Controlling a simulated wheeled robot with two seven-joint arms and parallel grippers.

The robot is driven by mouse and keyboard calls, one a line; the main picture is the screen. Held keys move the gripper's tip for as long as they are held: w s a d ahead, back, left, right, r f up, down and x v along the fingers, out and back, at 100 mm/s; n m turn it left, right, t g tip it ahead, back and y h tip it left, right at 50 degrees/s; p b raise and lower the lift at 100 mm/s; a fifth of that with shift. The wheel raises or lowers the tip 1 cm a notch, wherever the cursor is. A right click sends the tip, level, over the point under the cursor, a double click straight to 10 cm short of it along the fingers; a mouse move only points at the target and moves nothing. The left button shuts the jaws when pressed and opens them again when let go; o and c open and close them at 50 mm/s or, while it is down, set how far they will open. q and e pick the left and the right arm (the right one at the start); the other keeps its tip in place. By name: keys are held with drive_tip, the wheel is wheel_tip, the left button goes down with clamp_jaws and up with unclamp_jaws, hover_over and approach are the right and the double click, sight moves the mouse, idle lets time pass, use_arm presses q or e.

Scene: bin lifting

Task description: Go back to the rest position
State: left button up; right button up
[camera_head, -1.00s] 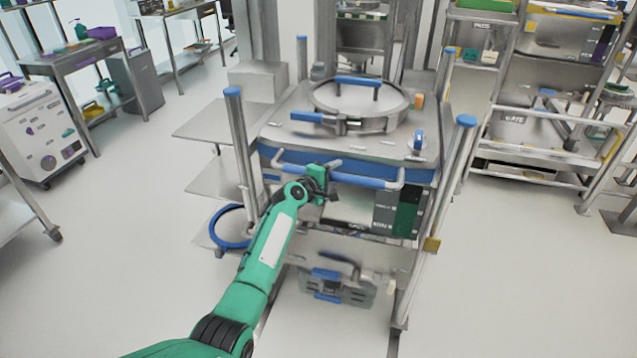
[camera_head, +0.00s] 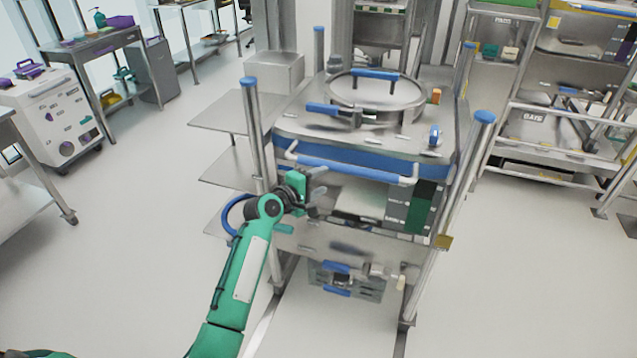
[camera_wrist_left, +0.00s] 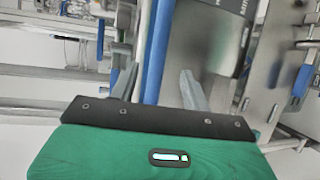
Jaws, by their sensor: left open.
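My left gripper (camera_head: 318,190) is at the end of the green arm, in front of the steel bin (camera_head: 365,148) and below its blue front handle bar (camera_head: 345,171). In the left wrist view its two grey fingers (camera_wrist_left: 158,88) stand apart. The blue bar (camera_wrist_left: 158,50) shows beyond and between them, and no finger is closed on it. The bin has a round lid with a blue handle (camera_head: 375,74) and stands in a frame of steel posts with blue caps. My right gripper is not in view.
A steel post (camera_head: 258,135) rises just left of my gripper, with side shelves (camera_head: 225,125) beyond it. A white cart (camera_head: 52,115) stands at the far left and a shelf rack (camera_head: 545,125) at the right. The floor (camera_head: 130,230) at the left is clear.

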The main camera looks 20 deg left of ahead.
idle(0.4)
use_arm(q)
drive_tip(key=s+f+m+g+y, duration=0.15)
drive_tip(key=s+f, duration=0.25)
drive_tip(key=f, duration=0.7)
drive_tip(key=s+a+f+m+g+y, duration=0.15)
drive_tip(key=s+f, duration=0.25)
drive_tip(key=f, duration=0.7)
drive_tip(key=s+f+m+g+y, duration=0.15)
drive_tip(key=s+f, duration=0.25)
drive_tip(key=f, duration=0.7)
drive_tip(key=s+a+f+m+g, duration=0.1)
drive_tip(key=s+f+m+g, duration=0.3)
drive_tip(key=s+f, duration=1.4)
drive_tip(key=s+a+f+m+g, duration=0.1)
drive_tip(key=s+f, duration=0.3)
drive_tip(key=s, duration=0.8)
drive_tip(key=s+a+f+m+g+y, duration=0.1)
drive_tip(key=s+f+m, duration=0.3)
drive_tip(key=s, duration=0.8)
drive_tip(key=s+a+f+m+g+y, duration=0.1)
drive_tip(key=s+f+m+g, duration=0.2)
drive_tip(key=s, duration=0.8)
wheel_tip(320, 180, down, 2)
drive_tip(key=shift+s, duration=0.4)
drive_tip(key=shift+w, duration=0.1)
